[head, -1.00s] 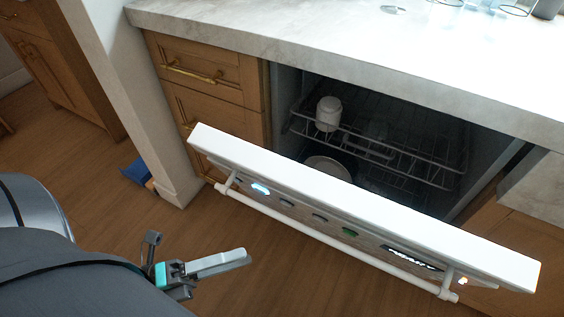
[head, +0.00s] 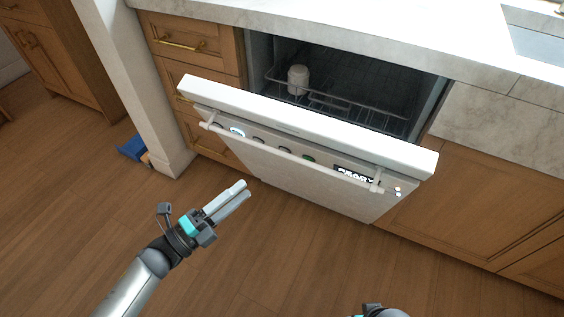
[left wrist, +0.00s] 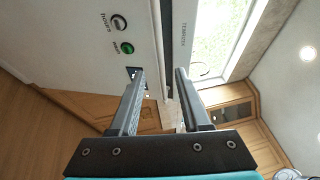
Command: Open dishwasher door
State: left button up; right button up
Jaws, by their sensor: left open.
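The dishwasher door (head: 290,165) is partly open, tilted outward from the cabinet front. Its bar handle (head: 285,150) runs below the white top edge, beside several buttons and a READY display (head: 355,175). Inside the dishwasher a rack (head: 345,105) holds a white cup (head: 298,80). My left gripper (head: 238,194) is open and empty, in front of the door and apart from it in the head view. In the left wrist view the open fingers (left wrist: 158,95) point along the door front, with the buttons at upper left. My right gripper is not clearly visible; only a piece of my arm shows at the bottom edge.
A marble counter (head: 440,60) lies above the dishwasher. Wooden drawers (head: 195,60) stand left of it and cabinets (head: 470,190) right. A white pillar (head: 105,60) and a blue object (head: 132,148) are at left. The wooden floor before the door is clear.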

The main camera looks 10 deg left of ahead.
aim_at(286, 155)
pick_arm(q)
jog(key=shift+b+x, duration=1.1)
jog(key=shift+x, duration=6)
pick_arm(e)
jog(key=shift+t, duration=0.4)
jog(key=shift+w+a+r, duration=0.1)
jog(key=shift+w+r, duration=0.3)
jog(key=shift+r, duration=0.35)
jog(key=shift+w+a+r, duration=0.1)
jog(key=shift+w+r, duration=0.35)
jog(key=shift+r, duration=0.3)
jog(key=shift+w+r, duration=0.4)
jog(key=shift+r, duration=0.35)
pick_arm(q)
jog(key=shift+c, duration=0.4)
grip_shut()
